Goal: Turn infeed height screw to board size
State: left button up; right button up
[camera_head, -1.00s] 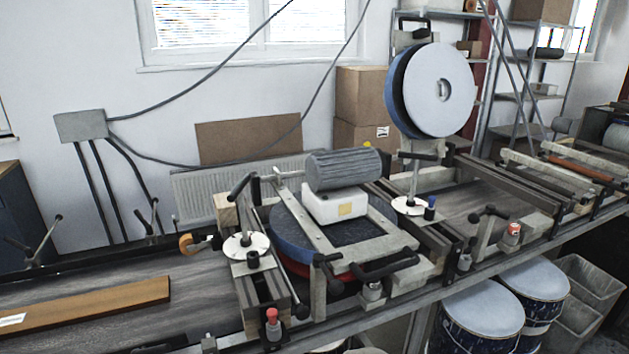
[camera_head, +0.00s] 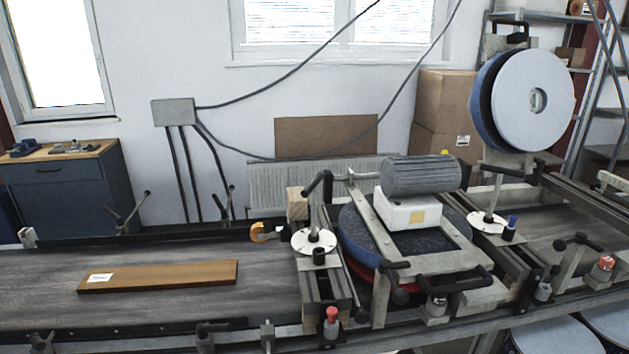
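The brown wooden board (camera_head: 160,275) lies flat on the dark conveyor belt (camera_head: 50,300) at the left, with a small white label on it. Right of it stands the infeed end of the sanding machine. A white round dial plate (camera_head: 314,241) sits there, with a screw post and a black crank handle (camera_head: 319,184) above it. A similar white plate (camera_head: 487,222) with a post stands further right. The board and the infeed dial are apart, with bare belt between them. Neither of my grippers shows in the head view.
A grey motor (camera_head: 421,174) sits on the machine's middle, above a blue disc. A large white-faced disc (camera_head: 533,99) stands at the right. A workbench (camera_head: 65,185) stands at the back left.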

aim_at(312, 187)
jog(key=j+u, duration=0.15)
jog(key=j, duration=0.5)
jog(key=j+u, duration=0.2)
jog(key=j, duration=0.45)
jog(key=i+j+u, duration=0.15)
jog(key=j, duration=0.5)
